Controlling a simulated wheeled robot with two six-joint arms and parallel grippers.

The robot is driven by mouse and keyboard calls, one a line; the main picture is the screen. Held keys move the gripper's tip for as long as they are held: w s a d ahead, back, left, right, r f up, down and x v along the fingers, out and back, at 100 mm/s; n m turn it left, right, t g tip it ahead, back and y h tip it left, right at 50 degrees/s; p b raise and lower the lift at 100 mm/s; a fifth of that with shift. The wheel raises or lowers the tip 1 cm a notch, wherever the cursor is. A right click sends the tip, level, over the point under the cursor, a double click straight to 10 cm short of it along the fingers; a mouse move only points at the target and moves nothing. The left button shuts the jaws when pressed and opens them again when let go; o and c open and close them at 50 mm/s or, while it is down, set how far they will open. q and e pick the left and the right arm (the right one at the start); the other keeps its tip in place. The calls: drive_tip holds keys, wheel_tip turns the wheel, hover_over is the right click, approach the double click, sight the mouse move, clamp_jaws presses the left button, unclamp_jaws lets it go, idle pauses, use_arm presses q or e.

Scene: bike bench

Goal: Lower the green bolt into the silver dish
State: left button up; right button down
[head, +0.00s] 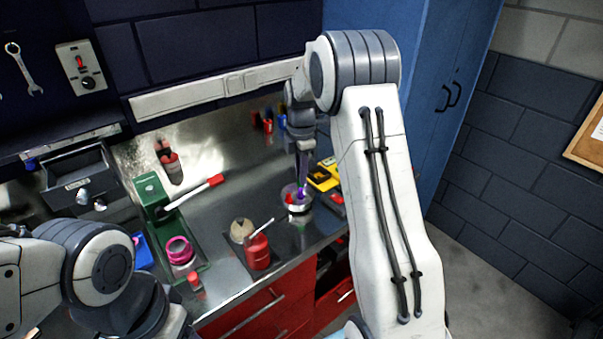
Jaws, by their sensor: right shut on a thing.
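The silver dish (297,208) stands on the metal bench, near its front right part. My right gripper (301,188) points down over the dish, its tips at or just above the rim. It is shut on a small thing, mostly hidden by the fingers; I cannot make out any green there. Red and purple patches show at the dish and fingertips, too small to tell apart. My left arm shows at the lower left; its gripper is out of view.
A yellow case (322,178) sits close behind the dish. A red bottle (257,251) stands in front left. A green tray holds a pink-ringed jar (180,251). A red-handled tool (190,194) lies behind. Bare bench (235,202) lies left of the dish.

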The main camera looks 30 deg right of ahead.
sight(302, 194)
drive_tip(key=shift+f+b, duration=0.7)
drive_tip(key=shift+f, duration=0.55)
drive_tip(key=shift+f+b, duration=1.35)
drive_tip(key=shift+f, duration=1.15)
idle(0.8)
drive_tip(key=c, duration=0.8)
unclamp_jaws()
drive_tip(key=shift+o, duration=0.2)
